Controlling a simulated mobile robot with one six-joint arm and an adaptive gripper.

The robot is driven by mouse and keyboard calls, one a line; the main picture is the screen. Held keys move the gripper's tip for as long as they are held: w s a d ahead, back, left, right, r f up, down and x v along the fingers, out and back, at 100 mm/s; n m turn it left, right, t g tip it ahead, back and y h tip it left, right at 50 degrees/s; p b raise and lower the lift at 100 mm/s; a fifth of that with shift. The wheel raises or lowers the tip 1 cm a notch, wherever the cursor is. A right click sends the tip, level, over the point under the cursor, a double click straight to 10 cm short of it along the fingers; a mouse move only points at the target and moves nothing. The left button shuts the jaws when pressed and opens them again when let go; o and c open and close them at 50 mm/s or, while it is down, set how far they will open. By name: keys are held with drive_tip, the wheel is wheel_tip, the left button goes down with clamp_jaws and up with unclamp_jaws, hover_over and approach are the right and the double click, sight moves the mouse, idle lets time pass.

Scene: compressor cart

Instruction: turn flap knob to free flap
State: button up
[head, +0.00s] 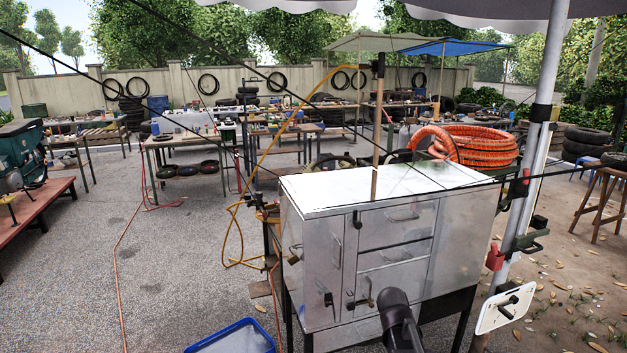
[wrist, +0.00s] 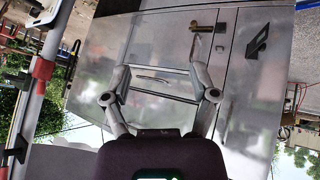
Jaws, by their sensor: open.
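A metal cabinet (head: 455,225) on dark legs stands in front of me. Its front carries a dark fitting (head: 357,220) near the top edge, a brass-and-dark fitting (head: 366,300) lower down and a dark latch (head: 328,298) left of that. I cannot tell which is the flap knob or which panel is the flap. In the wrist view, upside down, the brass fitting (wrist: 203,26) and dark latch (wrist: 258,40) show beyond the fingers. My gripper (wrist: 158,68) is open and empty, facing the drawer fronts. In the head view my dark arm hides the cabinet's lower front.
A padlock (head: 294,255) hangs on the cabinet's left side. A post (head: 535,150) with clamps stands close on the right. A blue bin (head: 235,338) lies at the lower left. Ground to the left is mostly open, with a thin orange hose (head: 118,275).

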drive_tip(key=s+a+f+g+y, duration=0.1)
drive_tip(key=s+a+g, duration=0.2)
drive_tip(key=s, duration=0.6)
drive_tip(key=s+a+f+g+y, duration=0.2)
drive_tip(key=s+a+g, duration=0.2)
drive_tip(key=s, duration=0.5)
drive_tip(key=shift+f+y+p, duration=0.15)
drive_tip(key=shift+y+p, duration=0.15)
drive_tip(key=shift+p, duration=0.15)
drive_tip(key=shift+w, duration=0.1)
